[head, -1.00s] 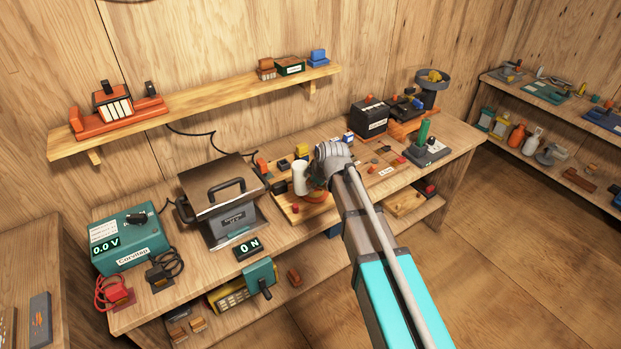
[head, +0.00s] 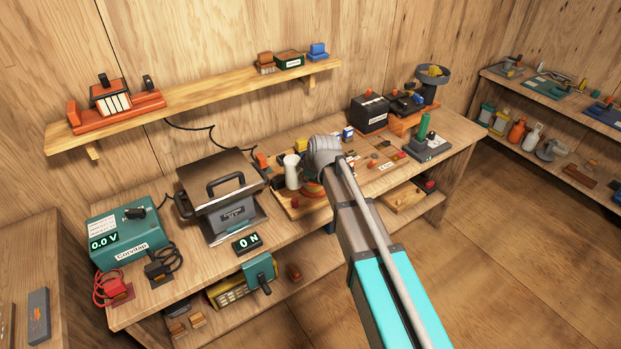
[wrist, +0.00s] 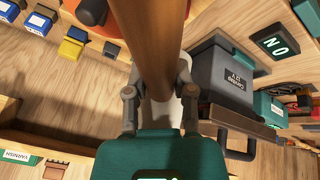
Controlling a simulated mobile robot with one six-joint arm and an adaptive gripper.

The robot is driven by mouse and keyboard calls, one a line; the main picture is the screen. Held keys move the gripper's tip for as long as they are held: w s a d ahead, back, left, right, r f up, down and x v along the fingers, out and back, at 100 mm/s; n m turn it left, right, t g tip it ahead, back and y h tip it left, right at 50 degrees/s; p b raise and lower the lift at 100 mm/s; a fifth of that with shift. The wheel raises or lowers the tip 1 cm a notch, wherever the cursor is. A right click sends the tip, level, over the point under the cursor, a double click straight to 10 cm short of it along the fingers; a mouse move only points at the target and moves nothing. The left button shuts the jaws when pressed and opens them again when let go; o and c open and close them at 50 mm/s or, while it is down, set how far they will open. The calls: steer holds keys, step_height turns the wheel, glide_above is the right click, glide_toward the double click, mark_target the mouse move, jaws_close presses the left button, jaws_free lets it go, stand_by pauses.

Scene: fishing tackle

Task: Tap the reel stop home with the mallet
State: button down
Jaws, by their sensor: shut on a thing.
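My gripper (head: 323,155) is over the front middle of the workbench. In the wrist view its two grey fingers (wrist: 160,100) are shut on the mallet's brown wooden handle (wrist: 150,40). The mallet's pale head (head: 292,172) stands out just left of the gripper in the head view, and a white part shows behind the handle in the wrist view. An orange-red round part (head: 312,190) lies on a wooden board (head: 293,209) below the gripper, partly covered by it. I cannot pick out the reel stop for certain.
A grey press-like machine (head: 228,208) with a handled lid stands left of the mallet. A force display (head: 247,243) reads 0 N. A teal meter box (head: 128,235) is further left. A black box (head: 369,115) and small parts are to the right. A shelf (head: 215,95) hangs behind.

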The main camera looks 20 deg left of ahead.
steer(key=shift+f+b, duration=1.3)
steer(key=shift+f, duration=0.25)
steer(key=shift+f, duration=0.1)
step_height(320, 180, down, 5)
steer(key=b, duration=0.6)
step_height(320, 180, up, 4)
steer(key=p, duration=0.5)
steer(key=shift+r, duration=0.25)
steer(key=shift+r, duration=0.1)
steer(key=shift+f+b, duration=0.3)
steer(key=shift+f, duration=0.2)
stand_by(0.8)
